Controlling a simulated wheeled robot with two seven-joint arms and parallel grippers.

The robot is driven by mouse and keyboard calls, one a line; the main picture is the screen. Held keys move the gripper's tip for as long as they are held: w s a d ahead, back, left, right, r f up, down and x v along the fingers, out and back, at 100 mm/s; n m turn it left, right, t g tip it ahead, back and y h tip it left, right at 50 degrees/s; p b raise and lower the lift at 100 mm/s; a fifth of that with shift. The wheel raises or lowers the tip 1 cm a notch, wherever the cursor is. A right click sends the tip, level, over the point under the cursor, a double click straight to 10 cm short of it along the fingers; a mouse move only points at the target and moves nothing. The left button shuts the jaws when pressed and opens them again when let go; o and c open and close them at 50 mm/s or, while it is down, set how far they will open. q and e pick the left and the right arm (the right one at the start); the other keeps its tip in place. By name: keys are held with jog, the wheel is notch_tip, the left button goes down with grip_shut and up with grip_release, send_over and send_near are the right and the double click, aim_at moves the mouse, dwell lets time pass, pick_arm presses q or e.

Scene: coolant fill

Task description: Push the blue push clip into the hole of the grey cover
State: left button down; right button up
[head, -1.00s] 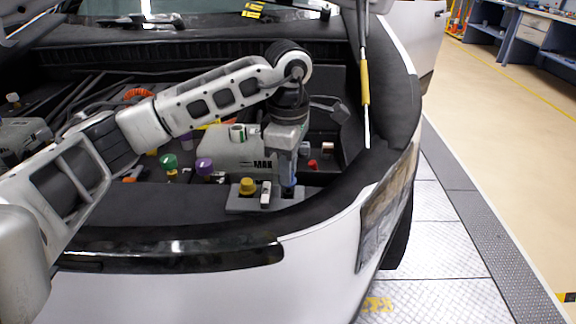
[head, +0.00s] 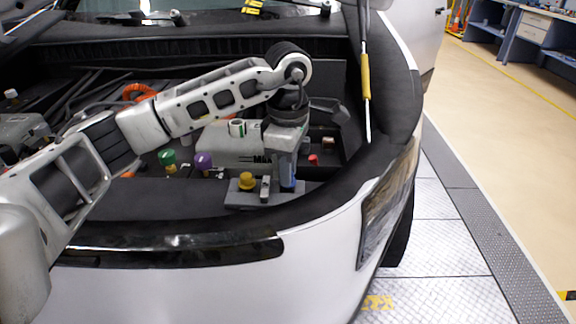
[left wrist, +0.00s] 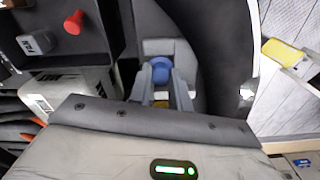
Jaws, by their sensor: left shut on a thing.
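My left gripper (head: 287,184) points down over the right end of the grey cover (head: 237,201) at the front of the engine bay. It is shut on the blue push clip (left wrist: 160,69), whose round blue head shows between the fingers in the left wrist view. The grey cover also shows there (left wrist: 157,47), just past the clip. In the head view the fingers mostly hide the clip. The hole is hidden, so I cannot tell how deep the clip sits. My right gripper is not in view.
A yellow cap (head: 246,181) and a small light grey upright piece (head: 265,189) stand on the cover left of the gripper. Green (head: 167,158) and purple (head: 204,160) caps stand farther left. A red cap (left wrist: 74,22) lies behind. The car's dark front rim (head: 330,196) is close.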

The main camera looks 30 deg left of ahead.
pick_arm(q)
jog(key=shift+f, duration=0.4)
jog(key=c, duration=1.2)
grip_release()
notch_tip(320, 180, up, 16)
jog(key=p, duration=0.1)
